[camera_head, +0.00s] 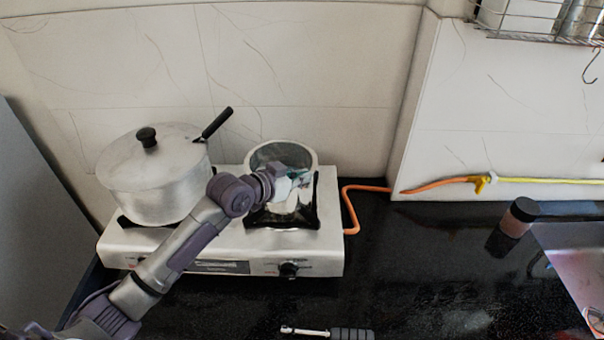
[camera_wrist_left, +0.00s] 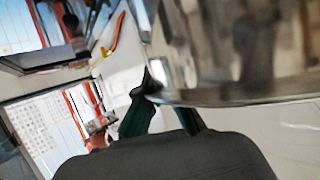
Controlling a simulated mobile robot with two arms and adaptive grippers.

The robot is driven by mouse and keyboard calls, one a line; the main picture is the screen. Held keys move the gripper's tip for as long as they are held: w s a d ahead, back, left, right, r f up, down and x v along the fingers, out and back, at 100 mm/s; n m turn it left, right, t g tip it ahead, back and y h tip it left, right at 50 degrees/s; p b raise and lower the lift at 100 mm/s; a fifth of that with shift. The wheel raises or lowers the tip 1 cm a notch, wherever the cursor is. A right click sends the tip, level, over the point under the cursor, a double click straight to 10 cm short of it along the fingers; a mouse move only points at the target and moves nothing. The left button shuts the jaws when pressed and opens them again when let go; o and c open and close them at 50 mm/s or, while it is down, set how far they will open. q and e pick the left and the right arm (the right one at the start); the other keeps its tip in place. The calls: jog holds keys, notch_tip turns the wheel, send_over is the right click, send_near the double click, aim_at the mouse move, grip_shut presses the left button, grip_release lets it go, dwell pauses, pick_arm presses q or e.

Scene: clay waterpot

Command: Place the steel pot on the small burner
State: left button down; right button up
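The steel pot (camera_head: 283,151), round and open-topped, is at the right-hand burner (camera_head: 313,214) of the stove. My left gripper (camera_head: 291,183) is at its near side and hides part of its wall. I cannot tell whether the pot rests on the grate. In the left wrist view, the pot's shiny wall (camera_wrist_left: 240,70) fills the upper right. The green fingers of my left gripper (camera_wrist_left: 163,112) reach its edge, one finger partly behind it. I cannot tell how tightly they close. My right gripper is not in view.
A large lidded aluminium pot (camera_head: 152,182) with a black handle stands on the left burner, close to my left arm. An orange hose (camera_head: 351,212) runs right from the stove. A dark-capped bottle (camera_head: 512,222) and a black-handled tool (camera_head: 328,332) are on the counter, with clear space between.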

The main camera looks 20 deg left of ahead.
pick_arm(q)
jog(key=shift+r, duration=0.1)
jog(key=c, duration=1.8)
grip_release()
jog(key=o, duration=0.5)
jog(key=shift+s, duration=0.1)
jog(key=shift+b+v, duration=1.4)
jog(key=shift+v, duration=4.5)
jog(key=shift+r, duration=0.1)
